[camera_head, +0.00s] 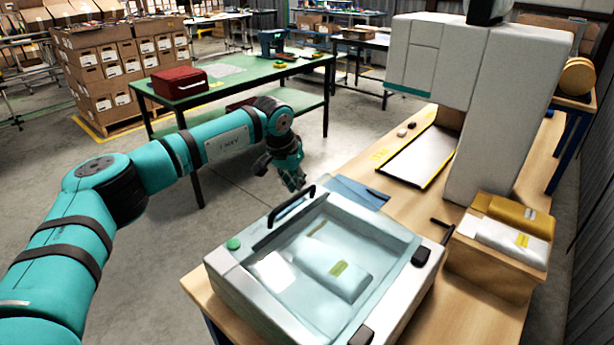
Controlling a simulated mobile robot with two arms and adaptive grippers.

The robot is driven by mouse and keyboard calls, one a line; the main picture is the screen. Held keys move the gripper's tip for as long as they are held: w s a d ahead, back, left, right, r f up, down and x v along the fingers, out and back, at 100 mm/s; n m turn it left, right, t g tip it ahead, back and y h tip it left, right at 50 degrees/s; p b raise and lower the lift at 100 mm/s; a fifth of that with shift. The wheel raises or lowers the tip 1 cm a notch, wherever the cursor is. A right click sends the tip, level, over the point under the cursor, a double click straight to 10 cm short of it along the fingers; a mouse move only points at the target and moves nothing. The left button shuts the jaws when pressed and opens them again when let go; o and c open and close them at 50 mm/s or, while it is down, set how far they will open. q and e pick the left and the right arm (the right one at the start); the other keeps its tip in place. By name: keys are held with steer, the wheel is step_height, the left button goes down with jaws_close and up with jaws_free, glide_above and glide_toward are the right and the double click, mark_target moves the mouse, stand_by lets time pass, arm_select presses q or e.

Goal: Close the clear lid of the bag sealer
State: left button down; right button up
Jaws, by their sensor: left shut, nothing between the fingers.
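The bag sealer (232,287) is a pale box on the near part of the wooden bench. Its clear lid (385,238) lies across the top, with a black handle (291,205) on its far-left side and black blocks at its near-right side. The lid looks down over the box; I cannot tell whether a small gap is left. A pale bag with a yellow label (338,268) shows through it. My left gripper (296,184) is shut and empty, pointing down just beyond the handle, apparently apart from it. My right gripper is out of view.
A green button (233,244) sits on the sealer's left corner. A blue sheet (357,192) lies behind it. A carton of packets (500,255) stands at the right, near a tall white machine (480,100). A green table (230,82) stands beyond open floor.

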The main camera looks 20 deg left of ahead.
arm_select(q)
steer(key=f, duration=0.2)
steer(key=f+b, duration=0.1)
steer(key=a+f+b, duration=0.1)
steer(key=f, duration=0.1)
steer(key=shift+w+f, duration=0.2)
steer(key=shift+f, duration=0.15)
steer(key=shift+f+b, duration=0.5)
steer(key=shift+f, duration=0.05)
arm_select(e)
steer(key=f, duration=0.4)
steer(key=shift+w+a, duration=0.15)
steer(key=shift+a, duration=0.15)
